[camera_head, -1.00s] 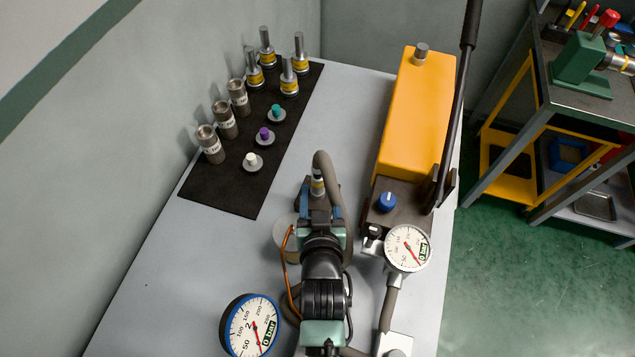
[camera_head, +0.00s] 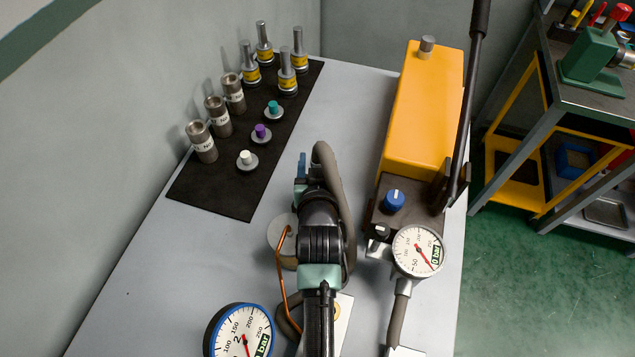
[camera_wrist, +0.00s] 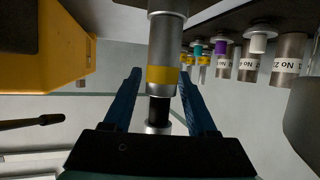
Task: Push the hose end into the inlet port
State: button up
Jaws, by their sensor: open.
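The grey-brown hose (camera_head: 328,165) arches beside my arm in the head view. In the wrist view a silver fitting with a yellow band (camera_wrist: 163,76), which looks like the hose end, stands between the two blue fingers of my gripper (camera_wrist: 158,90). The fingers are apart, with gaps visible on both sides. A black section and a silver collar lie closer to the palm. In the head view one blue fingertip (camera_head: 301,163) shows; my arm hides the fitting. I cannot make out the inlet port or whether the fitting is seated in it.
A yellow pump (camera_head: 420,115) with a long lever and a gauge (camera_head: 418,250) stands at right. A blue-rimmed gauge (camera_head: 240,332) is at front left. A dark mat (camera_head: 215,195) holds fittings, sleeves and coloured plugs. Bench between mat and arm is clear.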

grip_shut()
jog(key=shift+r, duration=0.15)
dwell(0.4)
